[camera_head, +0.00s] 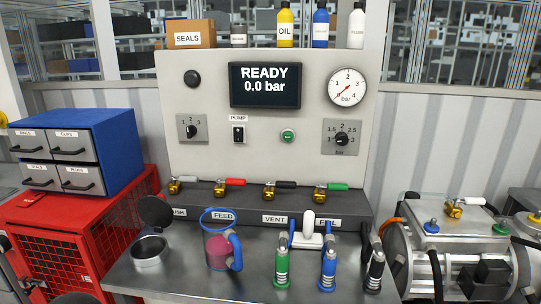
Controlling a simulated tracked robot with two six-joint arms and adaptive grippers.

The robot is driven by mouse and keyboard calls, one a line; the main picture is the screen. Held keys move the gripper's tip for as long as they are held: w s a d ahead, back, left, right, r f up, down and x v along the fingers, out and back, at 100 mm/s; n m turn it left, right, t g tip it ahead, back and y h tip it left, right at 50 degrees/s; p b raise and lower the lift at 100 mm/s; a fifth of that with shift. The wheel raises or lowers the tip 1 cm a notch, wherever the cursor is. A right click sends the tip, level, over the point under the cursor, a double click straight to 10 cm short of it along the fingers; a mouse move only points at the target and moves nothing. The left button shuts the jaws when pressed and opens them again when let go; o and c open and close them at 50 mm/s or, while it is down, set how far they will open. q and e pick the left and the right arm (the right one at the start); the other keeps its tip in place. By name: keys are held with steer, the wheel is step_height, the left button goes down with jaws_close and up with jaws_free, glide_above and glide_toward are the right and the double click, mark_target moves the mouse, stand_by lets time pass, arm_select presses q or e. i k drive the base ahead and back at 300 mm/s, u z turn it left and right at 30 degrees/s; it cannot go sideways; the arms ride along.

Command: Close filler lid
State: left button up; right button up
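The filler is most likely the open metal cup (150,253) at the left end of the steel bench. A dark round lid (156,211) stands tilted up above the cup's back rim, so the cup's mouth is uncovered. I cannot make out the hinge between them. Neither of my grippers can be made out in the head view.
A clear jug (218,250) with reddish fluid and a blue handle stands right of the cup. Green (282,268), blue (328,268) and black (375,270) couplings stand farther right. A red cabinet (75,230) borders the bench at left. A valve row (270,200) lies behind.

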mark_target(154, 211)
steer(key=u, duration=1.55)
steer(key=i, duration=0.1)
steer(key=z, duration=2.95)
steer(key=k, duration=1.75)
steer(key=u, duration=0.95)
steer(key=i, duration=1)
steer(key=z, duration=0.05)
